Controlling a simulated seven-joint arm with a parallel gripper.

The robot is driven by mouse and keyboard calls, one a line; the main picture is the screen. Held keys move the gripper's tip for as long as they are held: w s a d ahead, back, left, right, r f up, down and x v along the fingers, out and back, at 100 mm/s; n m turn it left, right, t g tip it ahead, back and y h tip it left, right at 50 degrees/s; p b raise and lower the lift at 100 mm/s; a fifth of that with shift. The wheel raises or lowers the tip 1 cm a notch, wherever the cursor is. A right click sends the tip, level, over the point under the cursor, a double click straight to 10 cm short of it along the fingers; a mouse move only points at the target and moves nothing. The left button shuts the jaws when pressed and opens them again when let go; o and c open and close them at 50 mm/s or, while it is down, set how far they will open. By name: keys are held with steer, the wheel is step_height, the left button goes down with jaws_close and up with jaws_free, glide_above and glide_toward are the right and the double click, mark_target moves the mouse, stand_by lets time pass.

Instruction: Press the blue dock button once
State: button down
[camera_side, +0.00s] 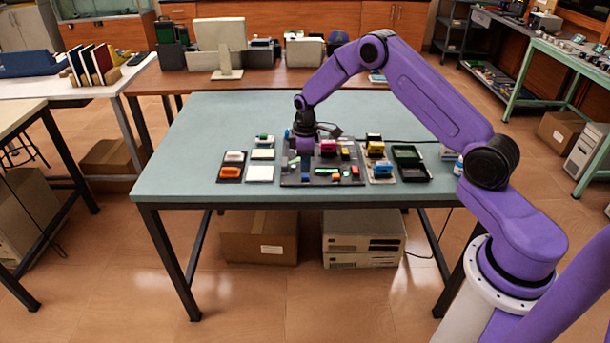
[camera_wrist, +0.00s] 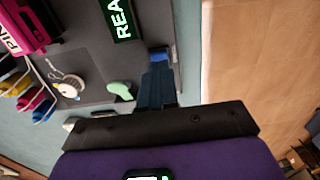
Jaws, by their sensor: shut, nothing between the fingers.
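My gripper (camera_side: 305,178) is shut and empty, pointing down over the left part of the dark grey board (camera_side: 317,183) on the table. In the wrist view the closed dark-blue fingers (camera_wrist: 156,80) reach across the board's edge. A bright blue patch (camera_wrist: 158,54) shows right at their tips and appears to be the blue dock button, mostly covered by the fingers. I cannot tell whether they touch it. Beside it a dark panel with green-edged white letters "REA" (camera_wrist: 121,18) is partly cut off. In the side view the button cannot be told apart from the fingers.
A pink block (camera_side: 328,147) stands on the board right of my gripper. Dark tray with orange and white piece (camera_side: 231,174) and a pale square pad (camera_side: 261,173) lie left; a black-green tray (camera_side: 411,176) lies right. The table's left part is clear.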

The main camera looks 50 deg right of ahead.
mark_target(305, 176)
steer(key=shift+f, duration=1)
stand_by(0.9)
steer(key=shift+r, duration=3.5)
steer(key=shift+a, duration=0.1)
steer(key=s+a+r+n, duration=0.1)
steer(key=s+a+r, duration=0.5)
steer(key=s+a, duration=0.25)
steer(key=s+a+r+n, duration=0.1)
steer(key=s+a+r, duration=0.55)
steer(key=s, duration=0.25)
steer(key=s+d+r, duration=0.1)
steer(key=s, duration=1.1)
steer(key=s+d+r+n, duration=0.1)
steer(key=s, duration=1.1)
steer(key=shift+d+r+n, duration=0.2)
steer(key=shift+d+n, duration=0.1)
steer(key=shift+d, duration=0.05)
